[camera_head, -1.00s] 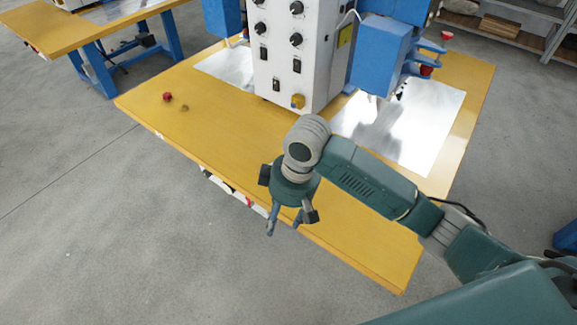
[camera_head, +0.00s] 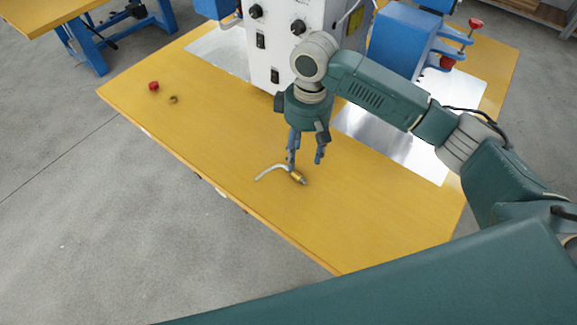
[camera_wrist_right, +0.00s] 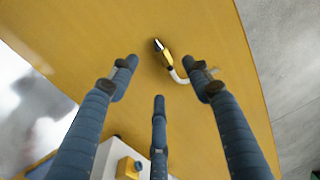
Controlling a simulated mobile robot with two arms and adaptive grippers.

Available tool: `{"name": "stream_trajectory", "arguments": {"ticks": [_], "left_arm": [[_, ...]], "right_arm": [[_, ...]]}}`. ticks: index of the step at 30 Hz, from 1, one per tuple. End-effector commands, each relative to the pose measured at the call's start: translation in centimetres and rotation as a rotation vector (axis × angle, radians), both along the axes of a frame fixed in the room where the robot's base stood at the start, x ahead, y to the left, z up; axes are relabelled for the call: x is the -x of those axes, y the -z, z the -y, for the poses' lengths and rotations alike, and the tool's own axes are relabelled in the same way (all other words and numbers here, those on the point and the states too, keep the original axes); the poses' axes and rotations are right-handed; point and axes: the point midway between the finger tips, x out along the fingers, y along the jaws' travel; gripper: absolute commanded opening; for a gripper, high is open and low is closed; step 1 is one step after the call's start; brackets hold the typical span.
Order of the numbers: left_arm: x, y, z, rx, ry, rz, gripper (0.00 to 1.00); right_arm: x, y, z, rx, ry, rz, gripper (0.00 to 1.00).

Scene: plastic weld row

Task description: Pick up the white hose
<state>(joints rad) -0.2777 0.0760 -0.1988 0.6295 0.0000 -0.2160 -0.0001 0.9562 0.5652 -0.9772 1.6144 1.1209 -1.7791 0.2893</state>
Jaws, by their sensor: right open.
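The white hose (camera_head: 268,170) lies on the yellow tabletop (camera_head: 385,210), a short curved white piece. At its right end is a brass and dark fitting (camera_head: 298,176). In the wrist view the hose (camera_wrist_right: 179,74) and its fitting (camera_wrist_right: 164,53) lie beyond the fingertips, towards the gap between the two outer fingers. My right gripper (camera_head: 305,161) points down above the hose, with its blue fingers spread and nothing between them. In the wrist view my right gripper (camera_wrist_right: 165,78) shows three fingers apart. My left gripper is not in view.
A white control box (camera_head: 285,30) with knobs and switches stands behind my right gripper. Blue machine parts (camera_head: 400,42) stand to its right, over a shiny metal plate (camera_head: 405,150). A red cap (camera_head: 154,86) and a small ring (camera_head: 174,99) lie far left. The front tabletop is mostly clear.

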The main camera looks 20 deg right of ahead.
Motion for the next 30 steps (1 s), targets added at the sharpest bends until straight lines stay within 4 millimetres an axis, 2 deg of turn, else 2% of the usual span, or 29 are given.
{"name": "stream_trajectory", "arguments": {"ticks": [1,3,6,8,11,16,20,27,30], "left_arm": [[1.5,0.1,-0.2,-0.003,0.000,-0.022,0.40],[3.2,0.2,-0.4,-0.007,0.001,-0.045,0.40],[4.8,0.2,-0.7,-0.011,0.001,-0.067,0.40],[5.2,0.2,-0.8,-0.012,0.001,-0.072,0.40],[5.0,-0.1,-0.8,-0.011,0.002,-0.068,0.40],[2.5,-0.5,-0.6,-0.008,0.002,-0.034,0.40],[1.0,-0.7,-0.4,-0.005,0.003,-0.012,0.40],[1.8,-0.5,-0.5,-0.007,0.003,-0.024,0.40],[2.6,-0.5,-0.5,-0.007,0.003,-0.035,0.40]], "right_arm": [[0.1,0.8,0.0,0.001,0.001,-0.003,0.49],[0.1,1.8,-0.1,0.001,0.000,-0.001,0.49],[0.0,2.5,-0.1,-0.001,-0.001,0.001,0.49],[0.0,2.9,-0.2,-0.001,-0.001,0.001,0.49],[-0.1,3.9,-0.3,0.000,0.000,-0.001,0.49],[-0.2,6.6,-0.5,0.001,0.000,-0.001,0.49],[-0.2,7.7,-0.5,0.000,-0.001,0.001,0.49],[-0.3,7.9,-0.5,0.000,-0.001,0.002,0.49],[-0.3,7.9,-0.5,0.000,-0.001,0.002,0.31]]}}
